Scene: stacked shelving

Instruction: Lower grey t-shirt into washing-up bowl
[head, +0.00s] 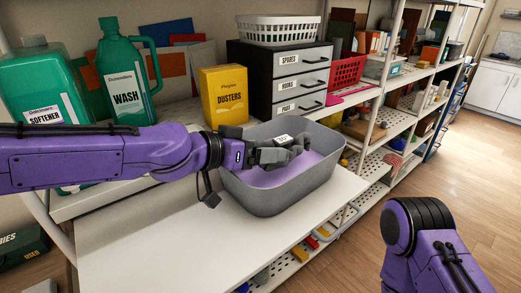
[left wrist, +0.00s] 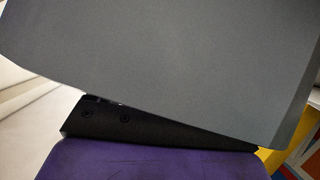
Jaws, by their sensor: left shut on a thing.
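The washing-up bowl (head: 265,200) is a grey tub with lilac liquid inside, standing on the white shelf top in the head view. My left gripper (head: 290,150) reaches in over its left rim and is at the bowl's opening. It is shut on a small dark grey bunch, the grey t-shirt (head: 297,158), which is mostly hidden by the gripper. I cannot tell whether the shirt touches the liquid. In the left wrist view a plain grey surface, seemingly the bowl's outer wall (left wrist: 180,60), fills most of the picture. My right gripper is out of view.
A yellow dusters box (head: 223,97) and a dark drawer unit (head: 290,85) stand behind the bowl. Green wash (head: 125,80) and softener (head: 45,85) bottles stand at the left. The white surface (head: 170,240) in front is clear. A red basket (head: 347,72) sits further right.

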